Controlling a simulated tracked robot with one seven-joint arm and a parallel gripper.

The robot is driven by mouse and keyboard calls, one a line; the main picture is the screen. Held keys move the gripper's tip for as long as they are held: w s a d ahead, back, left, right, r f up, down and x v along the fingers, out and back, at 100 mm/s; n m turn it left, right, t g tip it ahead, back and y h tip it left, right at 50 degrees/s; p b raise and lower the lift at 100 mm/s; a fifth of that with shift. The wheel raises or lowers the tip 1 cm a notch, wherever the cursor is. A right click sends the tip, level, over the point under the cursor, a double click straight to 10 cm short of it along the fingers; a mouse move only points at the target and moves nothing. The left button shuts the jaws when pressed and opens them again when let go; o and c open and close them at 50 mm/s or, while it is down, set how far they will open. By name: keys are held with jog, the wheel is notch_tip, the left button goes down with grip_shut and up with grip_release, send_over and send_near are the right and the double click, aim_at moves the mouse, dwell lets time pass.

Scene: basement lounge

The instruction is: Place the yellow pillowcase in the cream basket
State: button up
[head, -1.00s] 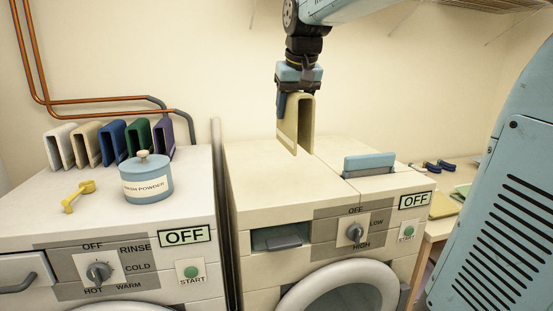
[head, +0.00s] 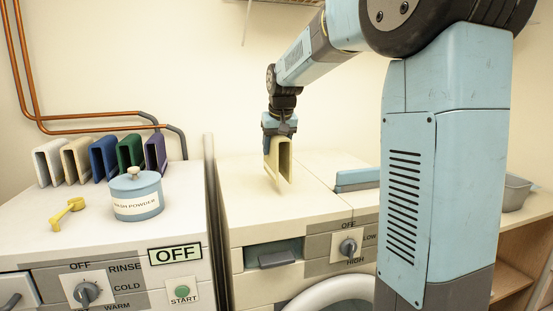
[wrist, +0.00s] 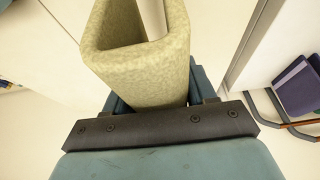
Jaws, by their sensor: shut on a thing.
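The yellow pillowcase (head: 273,162), a pale yellow folded loop with an open middle, hangs upright from my gripper (head: 279,134). My gripper is shut on its upper end. It is over the top of the right-hand washing machine (head: 250,205); I cannot tell whether its lower edge touches that top. The wrist view shows the pillowcase (wrist: 145,72) close up, between the fingers. I do not make out a cream basket in the current views.
Several folded cloths, including a blue one (head: 103,158), stand on the left-hand machine with a wash powder tub (head: 137,195) and a yellow scoop (head: 66,213). A grey bin (head: 515,192) sits on the right-hand counter, partly behind my arm.

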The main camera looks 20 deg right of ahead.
jog(key=shift+s+x, duration=0.2)
jog(key=shift+x, duration=0.8)
jog(key=shift+s+x, duration=0.15)
jog(key=shift+x, duration=0.85)
jog(key=shift+f, duration=0.25)
jog(key=o, duration=1.1)
